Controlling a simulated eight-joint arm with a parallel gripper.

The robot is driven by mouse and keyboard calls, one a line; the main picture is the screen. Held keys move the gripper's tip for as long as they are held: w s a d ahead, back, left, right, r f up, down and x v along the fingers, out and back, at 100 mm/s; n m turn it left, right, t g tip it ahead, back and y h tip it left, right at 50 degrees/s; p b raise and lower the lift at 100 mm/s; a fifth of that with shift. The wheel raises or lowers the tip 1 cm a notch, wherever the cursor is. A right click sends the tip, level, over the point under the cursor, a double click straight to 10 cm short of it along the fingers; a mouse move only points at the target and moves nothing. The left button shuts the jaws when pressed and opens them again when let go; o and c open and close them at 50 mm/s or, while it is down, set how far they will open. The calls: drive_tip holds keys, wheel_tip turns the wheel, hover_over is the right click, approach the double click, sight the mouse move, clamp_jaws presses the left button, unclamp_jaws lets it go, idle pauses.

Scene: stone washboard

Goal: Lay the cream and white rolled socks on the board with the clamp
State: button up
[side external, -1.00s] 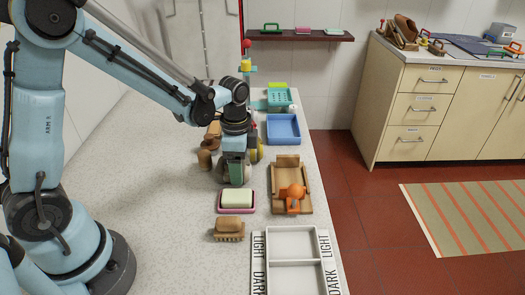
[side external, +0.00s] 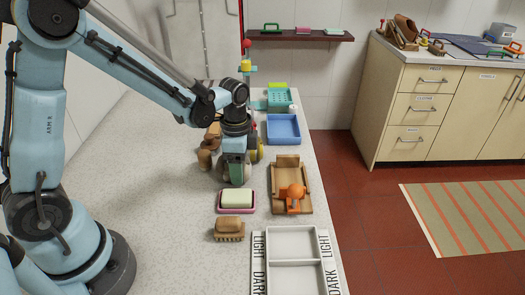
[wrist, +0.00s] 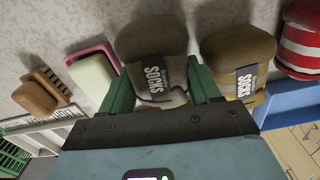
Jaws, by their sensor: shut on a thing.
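My gripper (wrist: 160,72) has its green fingers closed on the sides of a rolled pair of socks (wrist: 150,42) with a "SOCKS" band. The roll looks grey-brown in the wrist view, with a pale patch between the fingers. I cannot make out a clear cream and white roll. In the side view my gripper (side external: 236,180) is low over the counter, behind the soap dish, and mostly hides the roll. The wooden board (side external: 288,165) with an orange clamp (side external: 293,191) lies to the right of my gripper, apart from it.
A mustard-brown sock roll (wrist: 238,48) and a red-and-white striped one (wrist: 300,38) stand beside the held roll. A pink soap dish (side external: 236,210), a brush (side external: 229,229), a LIGHT/DARK tray (side external: 291,262) and a blue tray (side external: 283,129) surround the board.

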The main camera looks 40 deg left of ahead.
drive_tip(key=shift+r, duration=0.75)
wheel_tip(320, 180, up, 2)
drive_tip(key=shift+r, duration=0.2)
drive_tip(key=s+d+r, duration=0.6)
drive_tip(key=d+r, duration=0.1)
drive_tip(key=d, duration=0.3)
drive_tip(key=m, duration=1.7)
hover_over(291, 172)
drive_tip(key=s+d, duration=0.3)
drive_tip(key=s, duration=0.1)
wheel_tip(291, 172, down, 10)
drive_tip(key=shift+w, duration=0.1)
drive_tip(key=shift+f, duration=0.1)
drive_tip(key=o, duration=1.2)
drive_tip(key=shift+a, duration=0.1)
